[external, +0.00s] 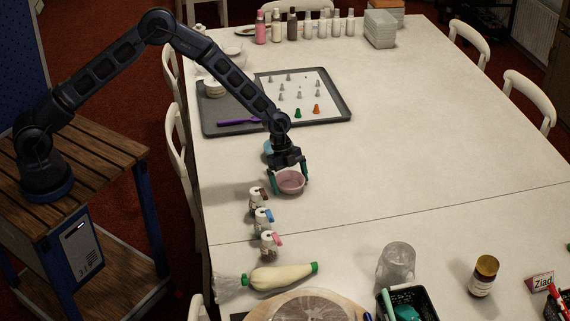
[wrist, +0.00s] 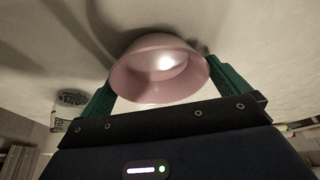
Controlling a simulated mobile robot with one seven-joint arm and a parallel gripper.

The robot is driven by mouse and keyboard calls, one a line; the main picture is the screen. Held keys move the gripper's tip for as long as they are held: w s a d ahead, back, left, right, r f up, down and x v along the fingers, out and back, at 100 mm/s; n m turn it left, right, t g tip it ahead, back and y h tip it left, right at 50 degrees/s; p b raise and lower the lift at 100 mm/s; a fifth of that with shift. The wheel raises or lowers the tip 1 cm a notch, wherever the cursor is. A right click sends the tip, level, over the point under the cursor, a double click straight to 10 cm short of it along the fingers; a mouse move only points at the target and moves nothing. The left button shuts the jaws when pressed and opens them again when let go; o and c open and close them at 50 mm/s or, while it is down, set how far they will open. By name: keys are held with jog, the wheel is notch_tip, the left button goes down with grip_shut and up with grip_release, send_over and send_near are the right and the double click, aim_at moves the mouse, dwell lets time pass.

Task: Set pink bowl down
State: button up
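The pink bowl (external: 290,182) is over the near-left part of the white table, in front of a blue bowl (external: 267,148) that is partly hidden by my arm. My gripper (external: 289,175) points down, with its green fingers on opposite sides of the pink bowl. In the wrist view my gripper (wrist: 162,78) has both fingertips against the sides of the pink bowl (wrist: 150,88), which looks upright. I cannot tell whether its base touches the table.
Small bottles with brown, blue and pink tops (external: 263,217) stand just in front. A grey tray (external: 225,128) with piping tips lies behind. A filled piping bag (external: 283,276) lies nearer the camera. The table (external: 420,150) is clear to the right.

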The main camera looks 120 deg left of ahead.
jog(key=v, duration=1.2)
jog(key=shift+r, duration=0.15)
jog(key=d+r+g+y, duration=0.1)
jog(key=d+r, duration=1.5)
jog(key=d, duration=0.3)
jog(key=s+d+r+n+y, duration=0.1)
jog(key=s+d+r, duration=0.2)
jog(key=d+r, duration=0.4)
jog(key=s+d+r, duration=0.3)
jog(key=d+r, duration=0.1)
jog(key=d, duration=0.5)
jog(key=s+d+r+n, duration=0.1)
jog(key=s+d+r, duration=0.2)
jog(key=s+d, duration=0.4)
jog(key=s+d+r+n, duration=0.1)
jog(key=s+d+r, duration=0.3)
jog(key=s+d, duration=0.6)
jog(key=s, duration=0.5)
jog(key=s+d+f+n+t, duration=0.1)
jog(key=s+d, duration=0.2)
jog(key=s, duration=0.5)
jog(key=shift+s+d+f+n+t, duration=0.25)
jog(key=shift+s+n+t, duration=0.05)
jog(key=shift+s, duration=0.1)
